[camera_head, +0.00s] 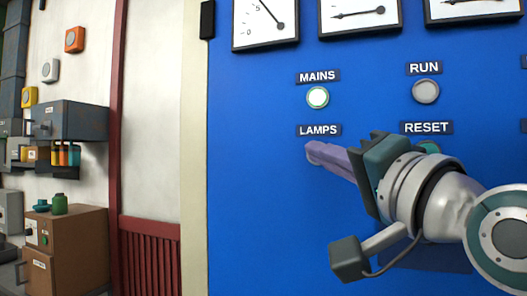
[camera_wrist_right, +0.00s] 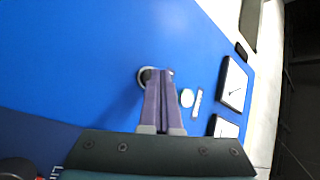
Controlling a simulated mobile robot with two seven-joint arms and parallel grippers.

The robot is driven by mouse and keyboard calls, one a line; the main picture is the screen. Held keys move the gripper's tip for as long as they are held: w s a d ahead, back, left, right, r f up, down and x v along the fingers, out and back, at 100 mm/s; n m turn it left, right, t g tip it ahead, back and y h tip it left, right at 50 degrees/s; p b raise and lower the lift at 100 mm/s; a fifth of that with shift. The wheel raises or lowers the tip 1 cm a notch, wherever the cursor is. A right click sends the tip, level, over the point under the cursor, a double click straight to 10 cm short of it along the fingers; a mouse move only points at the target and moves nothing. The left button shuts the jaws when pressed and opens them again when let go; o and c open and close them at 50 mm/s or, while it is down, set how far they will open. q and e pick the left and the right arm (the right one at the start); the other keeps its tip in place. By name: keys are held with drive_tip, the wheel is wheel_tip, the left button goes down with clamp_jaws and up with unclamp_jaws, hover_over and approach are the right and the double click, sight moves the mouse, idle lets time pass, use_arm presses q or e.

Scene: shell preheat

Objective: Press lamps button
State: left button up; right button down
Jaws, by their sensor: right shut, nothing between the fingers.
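The blue panel (camera_head: 255,190) carries a LAMPS label (camera_head: 318,130). My right gripper (camera_head: 310,152) is shut and empty, with its purple fingertips just below that label. In the head view the fingers hide the lamps button. In the right wrist view a dark round button with a pale ring, seemingly the lamps button (camera_wrist_right: 143,76), shows partly behind the fingertips (camera_wrist_right: 160,74). The tips are at or very near it; I cannot tell whether they touch. My left gripper is not in view.
Above are the MAINS button (camera_head: 318,97), lit pale green, and the grey RUN button (camera_head: 425,90). The green RESET button (camera_head: 430,147) is partly hidden by my right wrist. Gauges (camera_head: 358,14) line the top. A brown cabinet (camera_head: 78,245) stands far left.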

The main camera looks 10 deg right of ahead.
drive_tip(key=shift+s+a, duration=0.35)
drive_tip(key=shift+s, duration=0.15)
drive_tip(key=s+a, duration=0.1)
drive_tip(key=s+a+p, duration=0.1)
drive_tip(key=s+p, duration=0.1)
drive_tip(key=s, duration=0.1)
drive_tip(key=shift+s+a, duration=0.1)
drive_tip(key=shift+a, duration=0.3)
idle(0.5)
